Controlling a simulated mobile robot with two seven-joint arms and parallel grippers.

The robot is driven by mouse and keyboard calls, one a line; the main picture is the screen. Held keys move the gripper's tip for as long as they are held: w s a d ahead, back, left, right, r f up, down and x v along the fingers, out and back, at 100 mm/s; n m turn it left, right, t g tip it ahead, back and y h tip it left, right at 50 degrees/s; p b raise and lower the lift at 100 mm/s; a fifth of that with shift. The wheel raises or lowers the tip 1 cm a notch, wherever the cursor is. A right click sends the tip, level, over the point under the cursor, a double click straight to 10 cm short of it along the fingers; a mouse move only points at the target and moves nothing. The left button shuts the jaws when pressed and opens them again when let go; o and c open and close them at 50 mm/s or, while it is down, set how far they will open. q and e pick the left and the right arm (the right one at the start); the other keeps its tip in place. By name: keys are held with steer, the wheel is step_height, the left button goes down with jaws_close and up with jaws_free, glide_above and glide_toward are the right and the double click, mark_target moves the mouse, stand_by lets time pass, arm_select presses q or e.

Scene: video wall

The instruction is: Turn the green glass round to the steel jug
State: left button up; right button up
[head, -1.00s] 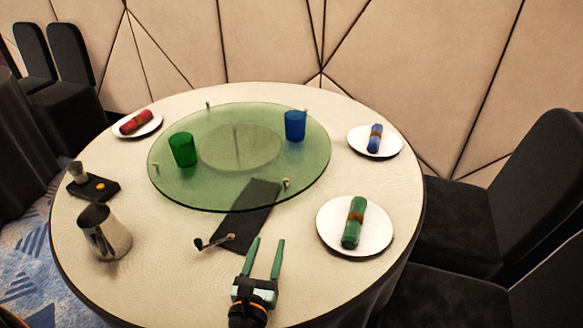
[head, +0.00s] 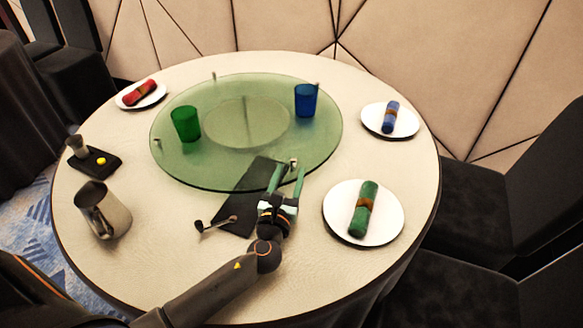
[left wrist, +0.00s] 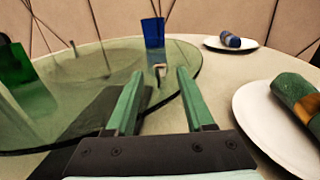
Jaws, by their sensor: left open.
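The green glass (head: 185,124) stands upright on the left part of the round green glass turntable (head: 235,180). It also shows at the left edge of the left wrist view (left wrist: 30,85). The steel jug (head: 103,210) stands on the table to the near left, off the turntable. A small metal peg (head: 293,162) stands at the turntable's near right rim. My left gripper (head: 288,168) is open at that rim. In the left wrist view the peg (left wrist: 160,73) shows between the two fingertips, and I cannot tell if they touch it. My right gripper is out of view.
A blue glass (head: 306,101) stands on the turntable's right side. A plate (head: 335,205) with a green napkin roll lies right of my left gripper. A dark mat (head: 232,222) with a small handled item lies under the turntable's near edge. More pegs sit around the rim.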

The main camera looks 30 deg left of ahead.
arm_select(q)
steer(key=shift+x, duration=1.2)
jaws_close()
stand_by(0.6)
